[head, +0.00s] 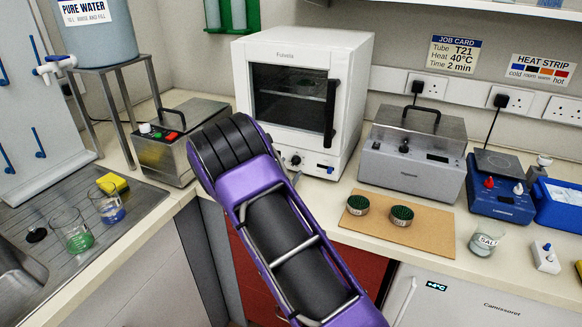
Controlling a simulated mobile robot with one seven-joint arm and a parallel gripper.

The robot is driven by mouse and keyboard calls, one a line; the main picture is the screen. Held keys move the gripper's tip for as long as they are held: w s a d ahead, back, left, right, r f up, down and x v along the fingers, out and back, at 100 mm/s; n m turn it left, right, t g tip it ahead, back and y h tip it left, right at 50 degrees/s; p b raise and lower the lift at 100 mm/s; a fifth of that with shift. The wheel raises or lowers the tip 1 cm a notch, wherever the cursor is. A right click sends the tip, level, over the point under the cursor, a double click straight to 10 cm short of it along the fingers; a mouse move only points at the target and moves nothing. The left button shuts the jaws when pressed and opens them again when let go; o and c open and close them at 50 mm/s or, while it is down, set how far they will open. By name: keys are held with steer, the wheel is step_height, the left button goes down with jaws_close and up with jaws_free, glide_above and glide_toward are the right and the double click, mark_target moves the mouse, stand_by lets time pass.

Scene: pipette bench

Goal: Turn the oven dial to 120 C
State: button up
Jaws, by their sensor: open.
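The oven (355,55) is a white box with a dark glass door and a black vertical handle. It stands at the back of the bench, and its door is shut. The dial's setting is too small to read. My purple and black arm crosses the front of the oven's lower left corner, close to the dial in the picture.
A steel bath (390,160) stands right of the oven, and another steel unit (155,165) stands left. A brown board (430,230) with two green-topped round racks lies in front. A blue hotplate (490,200) is farther right.

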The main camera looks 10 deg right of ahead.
steer(key=shift+x, duration=1)
jaws_close()
